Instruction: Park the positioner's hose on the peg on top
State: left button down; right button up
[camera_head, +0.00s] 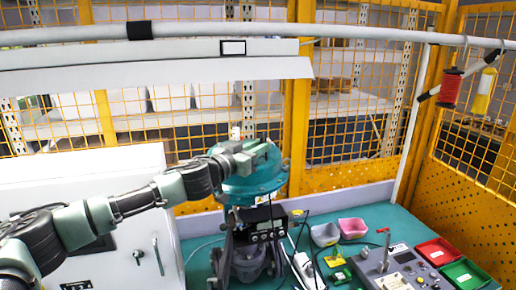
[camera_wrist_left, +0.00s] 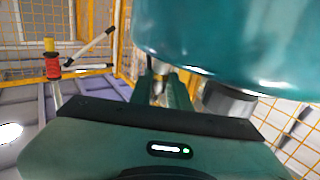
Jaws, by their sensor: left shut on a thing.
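The positioner's teal round body (camera_head: 252,183) stands on the bench, with a dark box with knobs (camera_head: 262,225) below its front. My left gripper (camera_head: 264,152) is at the top of the teal body in the head view. It is shut, and what it holds is hidden there. In the left wrist view its fingers (camera_wrist_left: 166,88) close around a small pale piece (camera_wrist_left: 160,68), probably the hose end, beside the large teal body (camera_wrist_left: 235,45). A small white upright piece (camera_head: 236,132) shows behind the gripper; I cannot tell whether it is the peg. My right gripper is out of view.
Thin cables lie on the bench. A rail (camera_head: 380,32) crosses overhead.

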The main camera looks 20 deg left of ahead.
pick_arm(q)
jog(key=shift+f+b, duration=0.5)
jog(key=shift+f, duration=0.25)
jog(key=c, duration=1.3)
grip_release()
jog(key=shift+o, duration=0.2)
jog(key=shift+s+a+b, duration=0.15)
jog(key=shift+s+b, duration=0.15)
jog(key=shift+s, duration=0.1)
jog(key=b+v, duration=0.2)
jog(key=v, duration=0.4)
jog(key=shift+s+a, duration=0.1)
jog(key=shift+s, duration=0.2)
jog(key=shift+s+b, duration=0.25)
jog(key=shift+b, duration=0.05)
